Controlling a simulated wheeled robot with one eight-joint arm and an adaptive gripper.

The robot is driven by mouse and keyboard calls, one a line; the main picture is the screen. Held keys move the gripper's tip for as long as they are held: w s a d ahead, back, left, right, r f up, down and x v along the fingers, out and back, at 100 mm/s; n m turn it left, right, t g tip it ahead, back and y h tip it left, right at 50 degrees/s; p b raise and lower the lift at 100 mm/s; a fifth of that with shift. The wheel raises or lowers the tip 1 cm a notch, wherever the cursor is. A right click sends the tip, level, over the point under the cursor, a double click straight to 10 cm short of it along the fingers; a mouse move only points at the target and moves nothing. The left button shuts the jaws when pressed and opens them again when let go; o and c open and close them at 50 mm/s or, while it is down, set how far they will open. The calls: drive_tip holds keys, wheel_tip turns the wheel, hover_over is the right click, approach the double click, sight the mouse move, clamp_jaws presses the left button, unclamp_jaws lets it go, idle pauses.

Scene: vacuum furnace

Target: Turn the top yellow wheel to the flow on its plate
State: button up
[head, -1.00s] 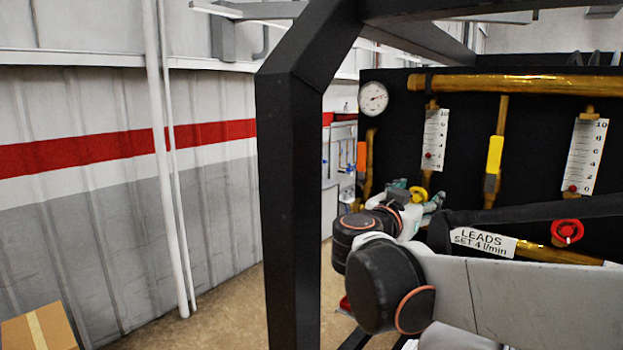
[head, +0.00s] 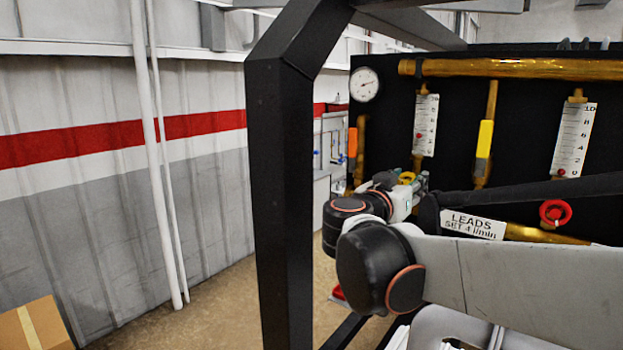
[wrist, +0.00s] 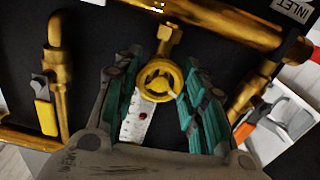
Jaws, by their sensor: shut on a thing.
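The yellow wheel (wrist: 158,80) sits between the teal-padded fingers of my gripper (wrist: 160,88) in the wrist view; my gripper is shut on it. In the head view, only part of the yellow wheel (head: 407,177) shows above my gripper (head: 415,184). The white flow scale (head: 426,125) stands above that wheel. Its red float (head: 418,136) is in the lower half, but I cannot read the exact number. A plate (head: 472,224) reading "LEADS SET 4 l/min" is partly hidden by my arm.
A second scale (head: 574,140) and a red wheel (head: 555,212) are to the right. A yellow-handled valve (head: 484,140) hangs between the scales. A dial gauge (head: 364,85) is at the panel's top left. A black frame post (head: 282,200) stands left of my arm.

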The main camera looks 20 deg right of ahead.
drive_tip(key=n+b, duration=0.1)
drive_tip(key=n, duration=0.2)
drive_tip(key=shift+n, duration=0.3)
drive_tip(key=shift+n+b, duration=0.65)
drive_tip(key=shift+n, duration=1.25)
drive_tip(key=o, duration=1.1)
drive_tip(key=v, duration=1.2)
